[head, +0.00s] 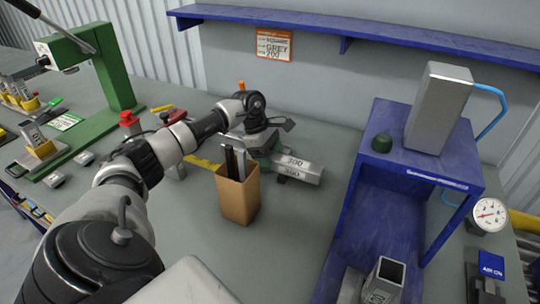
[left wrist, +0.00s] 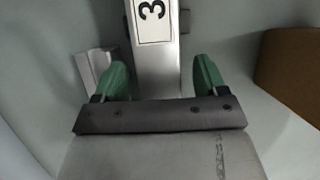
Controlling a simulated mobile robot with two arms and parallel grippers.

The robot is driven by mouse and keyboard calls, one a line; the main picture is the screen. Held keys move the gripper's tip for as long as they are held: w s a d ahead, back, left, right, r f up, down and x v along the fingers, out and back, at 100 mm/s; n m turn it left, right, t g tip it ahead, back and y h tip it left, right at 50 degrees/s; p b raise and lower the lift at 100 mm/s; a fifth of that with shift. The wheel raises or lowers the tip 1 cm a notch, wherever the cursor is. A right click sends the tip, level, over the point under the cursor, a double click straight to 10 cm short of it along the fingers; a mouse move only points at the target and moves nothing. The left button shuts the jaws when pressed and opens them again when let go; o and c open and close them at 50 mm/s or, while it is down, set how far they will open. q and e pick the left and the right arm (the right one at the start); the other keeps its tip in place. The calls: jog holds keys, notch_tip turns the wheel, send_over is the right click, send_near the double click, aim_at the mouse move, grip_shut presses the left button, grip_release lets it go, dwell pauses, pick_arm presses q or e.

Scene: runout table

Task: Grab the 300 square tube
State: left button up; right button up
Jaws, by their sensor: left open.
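The square tube marked 300 (head: 300,168) is silver-grey with a white label and lies low over the table behind the cardboard box. My left gripper (head: 264,150) is at the tube's left end in the head view. In the left wrist view the tube (left wrist: 155,55) runs between the two green fingers of the open left gripper (left wrist: 163,80). Gaps show on both sides, and I cannot tell of any contact. The tube's near end is hidden behind the gripper's dark body. My right gripper is not in view.
An open cardboard box (head: 238,200) with dark bars stands close in front of the tube; its brown side shows in the wrist view (left wrist: 290,65). A blue stand (head: 375,210) carrying a large square tube (head: 438,108) is at right. A green press (head: 105,75) stands at left.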

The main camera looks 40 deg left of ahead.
pick_arm(q)
jog(key=shift+c, duration=0.4)
jog(key=shift+r, duration=0.1)
jog(key=c, duration=1.1)
jog(key=shift+w, duration=0.1)
jog(key=shift+c, duration=0.2)
